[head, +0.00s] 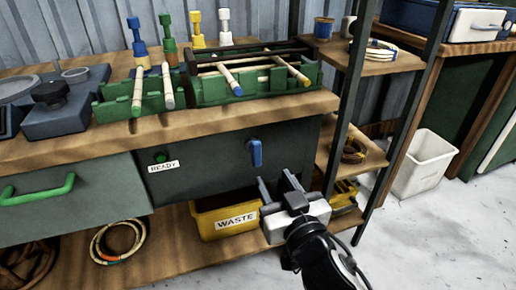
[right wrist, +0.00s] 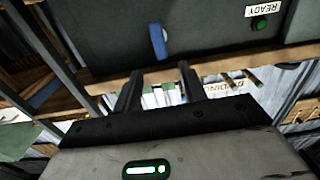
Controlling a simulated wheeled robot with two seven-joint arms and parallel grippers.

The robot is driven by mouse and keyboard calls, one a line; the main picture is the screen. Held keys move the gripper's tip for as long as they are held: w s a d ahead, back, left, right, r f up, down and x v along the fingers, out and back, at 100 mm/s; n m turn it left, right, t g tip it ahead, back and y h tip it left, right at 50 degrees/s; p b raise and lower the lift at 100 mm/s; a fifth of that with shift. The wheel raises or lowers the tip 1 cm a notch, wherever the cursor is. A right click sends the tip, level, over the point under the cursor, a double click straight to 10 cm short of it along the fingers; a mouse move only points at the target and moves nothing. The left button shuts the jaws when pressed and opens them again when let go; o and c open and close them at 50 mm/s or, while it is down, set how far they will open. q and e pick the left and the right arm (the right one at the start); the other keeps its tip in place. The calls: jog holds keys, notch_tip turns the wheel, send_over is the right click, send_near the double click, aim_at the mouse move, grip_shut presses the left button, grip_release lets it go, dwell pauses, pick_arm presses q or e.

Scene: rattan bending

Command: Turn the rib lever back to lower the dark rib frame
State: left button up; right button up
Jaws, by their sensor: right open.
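The blue rib lever (head: 255,153) is on the dark front panel below the bench top, its handle pointing roughly down. It also shows in the right wrist view (right wrist: 157,42), near the top. The dark rib frame (head: 240,47) is at the green fixture (head: 212,92) on the bench, close to several pale rods; its exact height is hard to tell. My right gripper (head: 277,181) is open and empty, in front of and a little below the lever, apart from it. In the right wrist view its fingers (right wrist: 160,70) point toward the lever. My left gripper is not in view.
A green lamp (head: 160,157) and a READY label (head: 164,167) are left of the lever. A yellow WASTE bin (head: 225,215) stands on the lower shelf. A dark shelf post (head: 345,115) rises right of the lever. A white bin (head: 424,163) stands on the floor at right.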

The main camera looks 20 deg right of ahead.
aim_at(258, 153)
jog(key=w, duration=1)
jog(key=shift+a, duration=0.2)
jog(key=shift+c, duration=0.3)
grip_shut()
